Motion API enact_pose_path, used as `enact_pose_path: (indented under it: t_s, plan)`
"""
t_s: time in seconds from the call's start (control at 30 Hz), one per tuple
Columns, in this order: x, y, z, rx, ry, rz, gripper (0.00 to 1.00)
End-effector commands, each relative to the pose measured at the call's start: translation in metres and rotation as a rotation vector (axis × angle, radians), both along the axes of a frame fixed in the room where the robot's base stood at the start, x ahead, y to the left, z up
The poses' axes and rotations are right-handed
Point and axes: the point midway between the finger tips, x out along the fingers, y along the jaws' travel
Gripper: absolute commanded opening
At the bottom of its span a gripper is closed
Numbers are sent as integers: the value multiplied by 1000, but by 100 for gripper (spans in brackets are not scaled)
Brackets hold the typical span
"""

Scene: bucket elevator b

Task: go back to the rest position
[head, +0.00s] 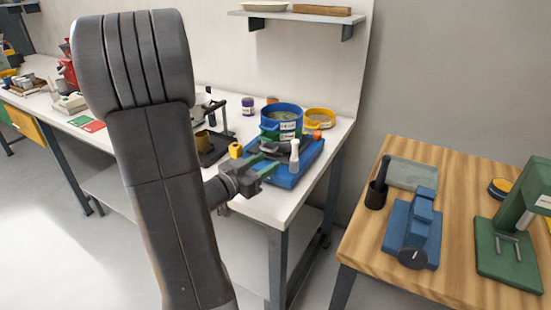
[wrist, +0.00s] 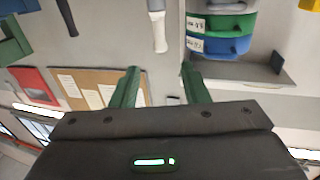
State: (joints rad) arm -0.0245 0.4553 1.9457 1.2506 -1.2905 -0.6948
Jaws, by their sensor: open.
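My gripper (head: 262,170) reaches over the front edge of the white workbench (head: 262,207), beside a blue machine base (head: 309,158). In the wrist view my gripper (wrist: 159,78) has its two green fingers spread apart, with nothing between them. A white-handled tool (head: 294,155) stands near the fingertips in the head view. It also shows in the wrist view (wrist: 159,32), beyond the fingers and apart from them. My dark arm hides part of the bench.
A yellow sieve (head: 320,118) stands at the bench's back right, and a small yellow block (head: 235,150) left of the base. A wall shelf (head: 295,15) hangs above. A wooden table (head: 385,255) with a blue vise-like device (head: 410,232) stands right. Floor shows between them.

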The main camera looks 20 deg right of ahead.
Motion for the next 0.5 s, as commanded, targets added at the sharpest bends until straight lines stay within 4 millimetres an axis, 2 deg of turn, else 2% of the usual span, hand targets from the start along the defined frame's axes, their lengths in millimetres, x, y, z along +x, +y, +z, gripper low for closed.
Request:
enact_pose_path:
  t_s: [0.2,0.5]
  plan:
    - [-5,11,0,0,1,0,41]
    - [-6,11,0,0,0,0,41]
